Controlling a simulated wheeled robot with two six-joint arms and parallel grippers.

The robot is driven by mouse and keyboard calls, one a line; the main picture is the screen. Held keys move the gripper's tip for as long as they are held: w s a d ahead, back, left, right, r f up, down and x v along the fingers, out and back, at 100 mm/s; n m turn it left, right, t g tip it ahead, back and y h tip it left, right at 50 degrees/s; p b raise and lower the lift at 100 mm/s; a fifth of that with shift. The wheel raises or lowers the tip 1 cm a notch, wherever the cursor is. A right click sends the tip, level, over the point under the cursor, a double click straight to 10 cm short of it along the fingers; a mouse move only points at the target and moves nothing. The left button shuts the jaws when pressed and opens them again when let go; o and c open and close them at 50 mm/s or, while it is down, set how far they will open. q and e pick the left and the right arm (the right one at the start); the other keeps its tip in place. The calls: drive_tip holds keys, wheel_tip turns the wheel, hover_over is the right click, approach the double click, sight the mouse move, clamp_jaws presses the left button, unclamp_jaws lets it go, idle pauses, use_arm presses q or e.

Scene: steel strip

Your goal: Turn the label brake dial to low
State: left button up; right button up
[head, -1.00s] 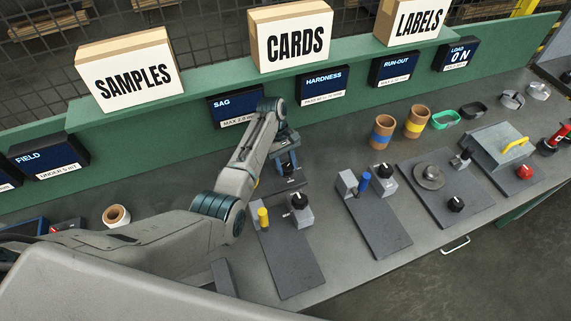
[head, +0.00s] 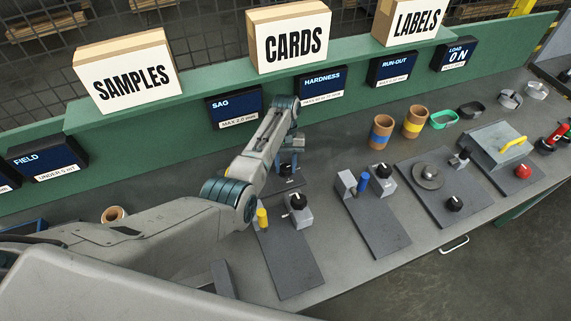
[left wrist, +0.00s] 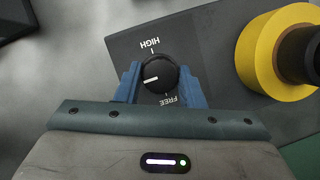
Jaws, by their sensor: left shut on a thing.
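The black dial (left wrist: 162,74) sits on a dark plate (left wrist: 215,40) in the left wrist view. HIGH is printed above it and FREE below it, both upside down. Its white pointer line points left, between the two words. No LOW mark shows; the left finger covers part of that side. My left gripper (left wrist: 158,80) is shut on the dial, one blue finger on each side. In the head view my left gripper (head: 288,165) is low over a plate below the SAG and HARDNESS screens, where the dial is mostly hidden. My right gripper is out of view.
A yellow roll (left wrist: 255,60) stands close right of the dial in the left wrist view. In the head view, a plate with a yellow peg (head: 262,218) and another black knob (head: 298,202) lies in front. Brown rolls (head: 381,132) stand to the right.

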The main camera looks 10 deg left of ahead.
use_arm(q)
drive_tip(key=shift+w+r, duration=0.1)
drive_tip(key=shift+r, duration=0.05)
drive_tip(key=o, duration=1)
